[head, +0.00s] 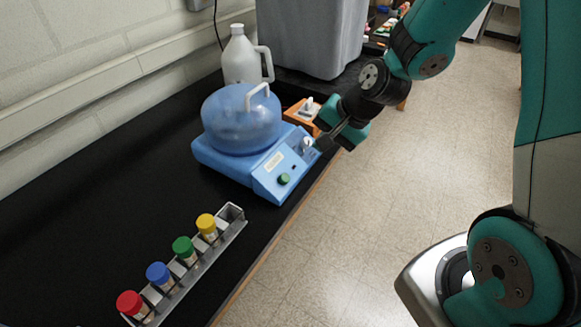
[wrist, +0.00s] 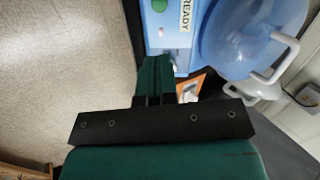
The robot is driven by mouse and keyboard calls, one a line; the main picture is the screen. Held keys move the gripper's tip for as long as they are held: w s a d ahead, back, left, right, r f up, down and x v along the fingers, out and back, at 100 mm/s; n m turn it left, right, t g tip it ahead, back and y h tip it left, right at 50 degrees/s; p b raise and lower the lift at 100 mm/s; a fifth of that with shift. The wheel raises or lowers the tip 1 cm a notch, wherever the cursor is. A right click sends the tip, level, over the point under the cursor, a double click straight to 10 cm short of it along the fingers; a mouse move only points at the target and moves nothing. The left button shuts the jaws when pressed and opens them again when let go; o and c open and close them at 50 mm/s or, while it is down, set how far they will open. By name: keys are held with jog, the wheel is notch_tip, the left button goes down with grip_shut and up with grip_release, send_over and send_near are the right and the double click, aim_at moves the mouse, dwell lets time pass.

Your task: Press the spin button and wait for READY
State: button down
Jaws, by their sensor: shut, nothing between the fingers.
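The blue centrifuge (head: 235,167) stands on the black bench with its translucent domed lid (head: 241,120) down. Its sloped front panel has a green knob or button (head: 284,179), a pale label (head: 273,161) and a round whitish control (head: 307,144). In the wrist view the label (wrist: 186,18) reads READY, beside the green control (wrist: 159,5). My gripper (head: 324,142) is shut and empty at the panel's right end, by the whitish control. In the wrist view my fingers (wrist: 155,62) cover that part of the panel; I cannot tell whether they touch it.
A metal rack (head: 234,213) holds several colour-capped tubes at the front left. A white jug (head: 240,62) and a grey bin (head: 310,35) stand behind the centrifuge. An orange holder (head: 298,112) sits just behind it. The floor right of the bench is open.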

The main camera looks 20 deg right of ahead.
aim_at(286, 176)
jog(key=p+x, duration=0.4)
jog(key=x, duration=0.9)
jog(key=shift+w+a+f, duration=0.1)
jog(key=shift+a+f, duration=0.1)
jog(key=shift+f, duration=0.25)
jog(key=shift+b+x, duration=0.9)
jog(key=shift+x, duration=0.1)
